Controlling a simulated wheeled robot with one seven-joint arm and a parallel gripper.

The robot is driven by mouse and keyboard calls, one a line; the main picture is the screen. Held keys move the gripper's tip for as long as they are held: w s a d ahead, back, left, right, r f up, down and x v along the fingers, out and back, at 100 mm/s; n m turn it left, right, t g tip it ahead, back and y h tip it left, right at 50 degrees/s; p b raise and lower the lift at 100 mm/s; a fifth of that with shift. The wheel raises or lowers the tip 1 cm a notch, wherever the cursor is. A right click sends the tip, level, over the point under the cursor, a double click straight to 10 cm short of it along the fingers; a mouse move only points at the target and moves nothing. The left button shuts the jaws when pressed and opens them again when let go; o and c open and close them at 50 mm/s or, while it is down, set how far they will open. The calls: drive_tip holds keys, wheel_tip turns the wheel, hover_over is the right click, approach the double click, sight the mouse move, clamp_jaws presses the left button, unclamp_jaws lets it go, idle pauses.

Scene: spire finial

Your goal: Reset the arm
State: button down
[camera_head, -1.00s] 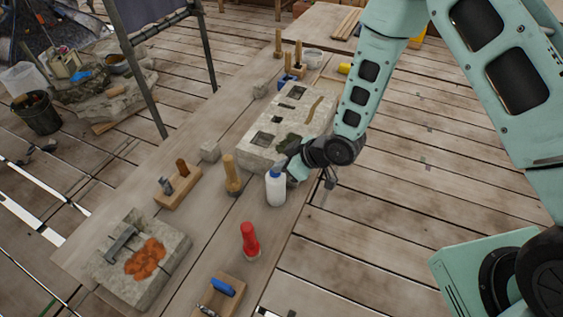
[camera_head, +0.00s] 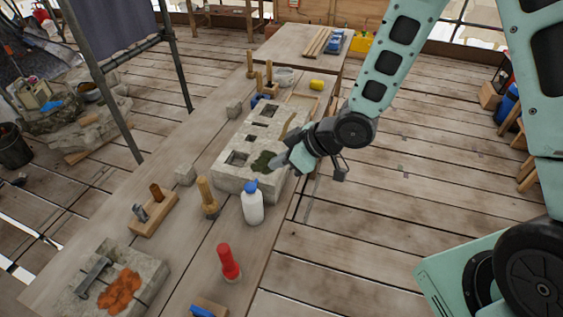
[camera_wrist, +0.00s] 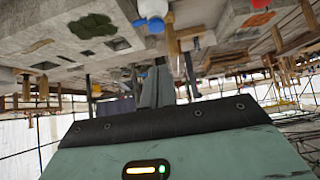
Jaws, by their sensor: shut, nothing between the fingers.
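My arm reaches in from the right in the head view. My gripper (camera_head: 277,175) is shut and empty. It hovers by the near right end of a pale stone block (camera_head: 230,172) with square sockets and a dark green patch (camera_head: 263,162). I cannot tell whether it touches the block. In the wrist view my gripper (camera_wrist: 160,62) points away from the camera, and the scene appears upside down. A white bottle with a blue cap (camera_head: 252,203) stands just in front of the gripper; it also shows in the wrist view (camera_wrist: 153,8).
On the workbench (camera_head: 180,255) are a red-handled tool (camera_head: 228,263), a wooden mallet (camera_head: 207,197), a small stone cube (camera_head: 185,175), a wooden tool holder (camera_head: 154,215) and a stone with an orange patch (camera_head: 120,290). The plank floor (camera_head: 400,215) right of the bench is open.

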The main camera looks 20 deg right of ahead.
drive_tip(key=shift+s+d+r, duration=0.15)
drive_tip(key=shift+d+r, duration=0.05)
idle(0.5)
drive_tip(key=s+r+m+g+h+b, duration=0.1)
drive_tip(key=s+r+g+h+b, duration=0.1)
drive_tip(key=s, duration=0.9)
drive_tip(key=s+d+r+m+g+h+b, duration=0.1)
drive_tip(key=s+b, duration=0.5)
drive_tip(key=s, duration=0.6)
drive_tip(key=r+m+g+h, duration=0.1)
drive_tip(key=g+h, duration=0.1)
drive_tip(key=h, duration=0.1)
drive_tip(key=shift+d+h+b, duration=0.25)
drive_tip(key=shift+h+b, duration=0.1)
drive_tip(key=shift+h, duration=0.05)
